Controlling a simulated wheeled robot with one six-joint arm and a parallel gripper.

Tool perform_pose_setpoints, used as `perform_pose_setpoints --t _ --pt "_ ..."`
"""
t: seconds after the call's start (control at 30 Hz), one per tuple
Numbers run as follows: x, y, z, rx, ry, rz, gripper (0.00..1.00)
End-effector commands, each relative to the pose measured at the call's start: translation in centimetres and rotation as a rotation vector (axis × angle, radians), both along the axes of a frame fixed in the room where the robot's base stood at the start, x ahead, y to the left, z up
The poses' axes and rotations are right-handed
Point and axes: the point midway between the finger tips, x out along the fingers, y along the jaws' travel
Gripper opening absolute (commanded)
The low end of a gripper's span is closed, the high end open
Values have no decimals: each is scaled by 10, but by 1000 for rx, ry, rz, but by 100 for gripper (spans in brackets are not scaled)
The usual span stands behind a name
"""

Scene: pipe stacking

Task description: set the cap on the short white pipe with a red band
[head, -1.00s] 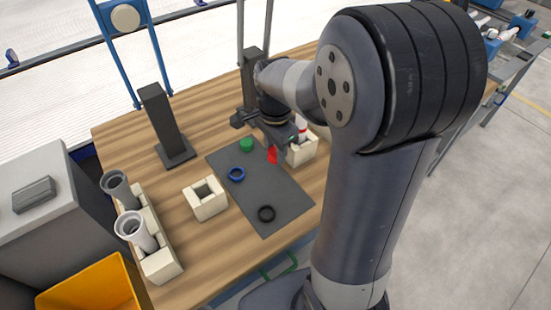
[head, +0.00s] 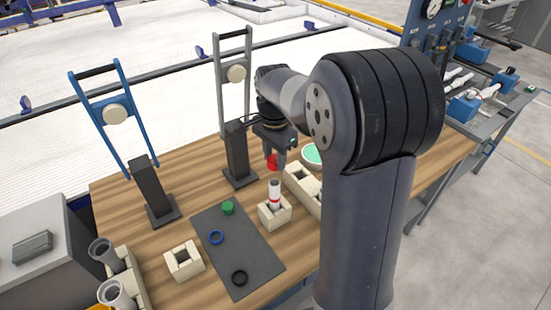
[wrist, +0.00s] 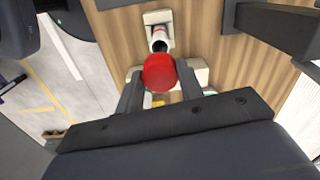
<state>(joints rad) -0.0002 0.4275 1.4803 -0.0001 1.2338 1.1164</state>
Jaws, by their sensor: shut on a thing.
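The short white pipe with a red band (head: 275,190) stands upright in a cream socket block (head: 273,213). In the wrist view its open dark end (wrist: 158,45) shows just above the cap. The red cap (head: 271,162) is held between the fingers of my gripper (head: 274,156), up and behind the pipe in the head view and apart from it. In the wrist view the red cap (wrist: 159,72) sits between both fingers and hides part of what lies beneath. My gripper is shut on it.
A dark mat (head: 255,262) holds a green piece (head: 228,207), a blue ring (head: 216,237) and a black ring (head: 239,277). An empty cream block (head: 184,262) stands left. A long cream rack (head: 297,180) is right of the pipe. Black posts (head: 238,150) stand behind.

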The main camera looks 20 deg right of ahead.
Motion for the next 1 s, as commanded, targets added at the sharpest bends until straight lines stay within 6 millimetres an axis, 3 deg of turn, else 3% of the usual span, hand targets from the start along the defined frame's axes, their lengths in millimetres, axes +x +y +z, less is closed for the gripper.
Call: perform_pose_setpoints --t 0.53,1.0 --pt "-1 0 -54 0 2 -1 14" --pt "0 0 -60 0 0 -1 14"
